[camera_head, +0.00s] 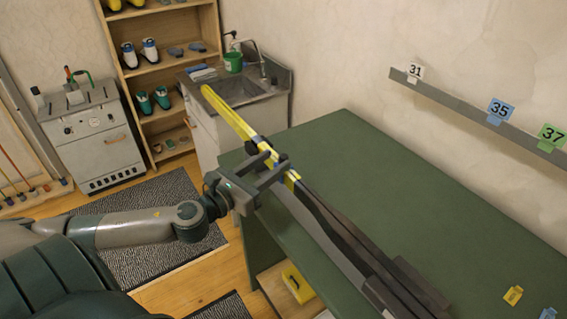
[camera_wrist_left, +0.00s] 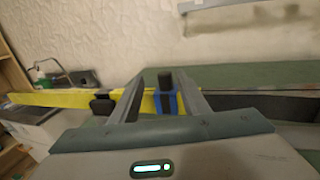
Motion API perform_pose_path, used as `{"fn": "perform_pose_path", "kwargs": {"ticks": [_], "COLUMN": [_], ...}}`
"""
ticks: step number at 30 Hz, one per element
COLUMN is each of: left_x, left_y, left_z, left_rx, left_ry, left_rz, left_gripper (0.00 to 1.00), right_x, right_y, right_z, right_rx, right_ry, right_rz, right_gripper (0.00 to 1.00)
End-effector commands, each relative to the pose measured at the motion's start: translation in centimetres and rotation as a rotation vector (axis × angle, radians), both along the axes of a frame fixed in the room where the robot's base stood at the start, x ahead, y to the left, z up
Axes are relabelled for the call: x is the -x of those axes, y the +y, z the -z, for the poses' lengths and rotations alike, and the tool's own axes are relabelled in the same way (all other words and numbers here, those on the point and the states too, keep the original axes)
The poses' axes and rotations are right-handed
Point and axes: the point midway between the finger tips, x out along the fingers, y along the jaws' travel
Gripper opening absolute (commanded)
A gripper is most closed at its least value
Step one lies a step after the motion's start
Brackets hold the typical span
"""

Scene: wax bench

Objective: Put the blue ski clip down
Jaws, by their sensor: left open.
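The blue ski clip (camera_wrist_left: 166,102) sits at the yellow ski in the left wrist view, with a dark knob on top. Only a bit of blue (camera_head: 277,165) shows in the head view, mostly hidden by my gripper. My left gripper (camera_head: 267,166) is open at the ski, with its two fingers on either side of the clip in the wrist view (camera_wrist_left: 163,88). I cannot tell whether a finger touches the clip. The yellow and dark ski (camera_head: 232,118) lies along the green bench (camera_head: 370,165) and sticks out past its far end. My right gripper is not in view.
A black clamp-like part (camera_wrist_left: 102,104) stands at the ski left of the clip. A wall rail (camera_head: 470,108) carries numbered tags 31, 35 and 37. A yellow tag (camera_head: 513,295) and a blue tag (camera_head: 547,313) lie on the bench. The bench's back half is clear.

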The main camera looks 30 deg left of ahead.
Motion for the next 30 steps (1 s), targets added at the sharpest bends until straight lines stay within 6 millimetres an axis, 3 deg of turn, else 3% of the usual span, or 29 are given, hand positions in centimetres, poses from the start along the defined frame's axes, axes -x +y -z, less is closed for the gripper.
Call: {"fn": "perform_pose_path", "kwargs": {"ticks": [9, 23, 30], "left_x": [-2.4, -2.7, -4.0], "left_y": [-0.3, -0.4, -0.9], "left_z": [-0.1, -0.1, -0.4], "left_rx": [0.000, 0.001, 0.001], "left_ry": [-0.001, 0.000, -0.002], "left_rz": [0.000, 0.000, -0.002], "left_gripper": [0.42, 0.42, 0.42], "right_x": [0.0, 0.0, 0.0], "right_y": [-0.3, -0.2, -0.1], "right_z": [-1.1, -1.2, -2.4], "right_rx": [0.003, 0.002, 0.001], "right_ry": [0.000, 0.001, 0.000], "right_rz": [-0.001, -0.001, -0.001], "right_gripper": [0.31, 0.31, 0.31]}}
